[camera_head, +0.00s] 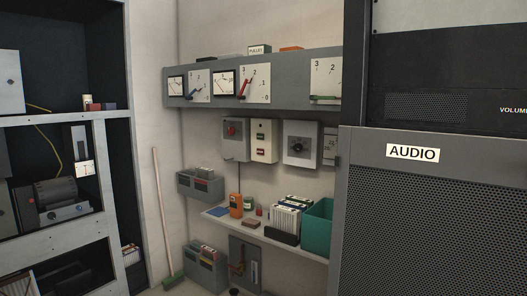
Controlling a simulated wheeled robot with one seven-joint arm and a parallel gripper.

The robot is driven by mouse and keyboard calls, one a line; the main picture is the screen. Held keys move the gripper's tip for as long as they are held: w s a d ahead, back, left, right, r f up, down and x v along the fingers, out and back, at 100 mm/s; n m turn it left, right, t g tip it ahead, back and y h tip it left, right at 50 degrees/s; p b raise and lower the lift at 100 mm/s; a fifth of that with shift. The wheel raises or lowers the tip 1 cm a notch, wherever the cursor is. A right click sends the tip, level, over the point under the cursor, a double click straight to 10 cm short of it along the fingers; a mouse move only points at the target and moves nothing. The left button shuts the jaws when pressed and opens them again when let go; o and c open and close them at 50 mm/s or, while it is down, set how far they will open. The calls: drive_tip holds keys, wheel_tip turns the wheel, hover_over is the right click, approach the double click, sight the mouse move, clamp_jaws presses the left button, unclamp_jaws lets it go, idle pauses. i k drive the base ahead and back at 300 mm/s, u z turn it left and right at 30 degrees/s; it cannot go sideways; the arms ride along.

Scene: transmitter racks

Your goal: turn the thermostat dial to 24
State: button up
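A white wall box with a round dark dial (297,146) hangs on the back wall, below the grey meter panel. It is the only round dial of this kind that I see, but no thermostat label is readable. Its pointer and scale numbers are too small to read, so I cannot tell its setting. My gripper is not in view.
Below is a shelf (257,235) with a teal bin (318,223). A large AUDIO cabinet (433,225) blocks the right foreground. A broom (163,215) leans left.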

sight(298, 147)
drive_tip(key=u, duration=0.75)
drive_tip(key=i, duration=3.1)
drive_tip(key=z, duration=2)
